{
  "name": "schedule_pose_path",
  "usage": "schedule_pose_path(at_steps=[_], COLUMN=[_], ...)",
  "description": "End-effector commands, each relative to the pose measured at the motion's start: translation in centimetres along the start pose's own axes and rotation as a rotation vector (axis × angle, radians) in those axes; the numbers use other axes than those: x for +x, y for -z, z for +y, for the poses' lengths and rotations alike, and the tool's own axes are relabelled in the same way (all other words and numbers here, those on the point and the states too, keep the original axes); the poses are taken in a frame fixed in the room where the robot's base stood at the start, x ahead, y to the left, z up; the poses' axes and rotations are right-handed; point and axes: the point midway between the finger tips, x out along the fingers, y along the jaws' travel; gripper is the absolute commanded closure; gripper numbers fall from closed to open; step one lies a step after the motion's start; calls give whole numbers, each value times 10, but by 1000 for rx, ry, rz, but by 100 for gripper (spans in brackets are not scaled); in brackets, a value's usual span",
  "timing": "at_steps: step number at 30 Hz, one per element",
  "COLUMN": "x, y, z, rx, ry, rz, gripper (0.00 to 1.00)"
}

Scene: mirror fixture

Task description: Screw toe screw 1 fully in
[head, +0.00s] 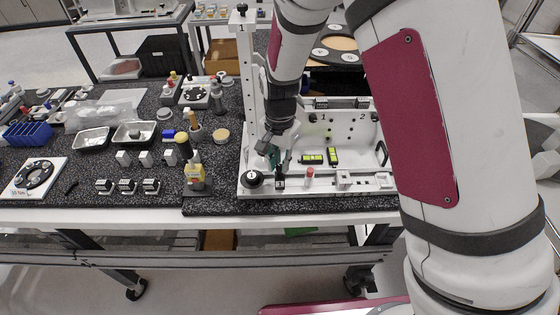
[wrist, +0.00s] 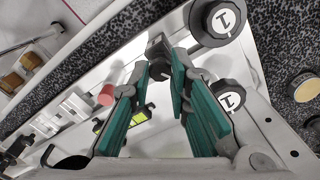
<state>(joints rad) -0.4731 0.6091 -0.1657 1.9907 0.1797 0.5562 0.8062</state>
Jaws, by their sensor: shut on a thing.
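The white mirror fixture (head: 352,131) stands on the speckled bench in the head view. My gripper (head: 279,164) points down at its front left. A small dark screw (head: 280,182), which I take to be toe screw 1, is just below the fingertips. In the wrist view my gripper (wrist: 161,70) has its teal fingers closed around this dark screw head (wrist: 159,66). The fingers hide part of the screw, and its depth cannot be told. A black knob marked 1 (head: 253,176) is left of the gripper in the head view.
A tall white post (head: 248,85) rises close behind and left. A yellow-labelled bottle (head: 194,177), trays and small blocks occupy the bench at left.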

Motion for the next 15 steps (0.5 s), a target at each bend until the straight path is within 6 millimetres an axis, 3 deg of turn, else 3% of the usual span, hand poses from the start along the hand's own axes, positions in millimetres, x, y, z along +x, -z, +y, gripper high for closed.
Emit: schedule_pose_path(at_steps=[5, 6, 8, 15], x=[-1, -1, -1, 0], y=[0, 0, 0, 0], z=[-2, -2, -2, -1], rx=[-1, -1, -2, -1], ry=[4, 4, 4, 2], rz=[1, 1, 1, 1], gripper=[100, 78, 65, 62])
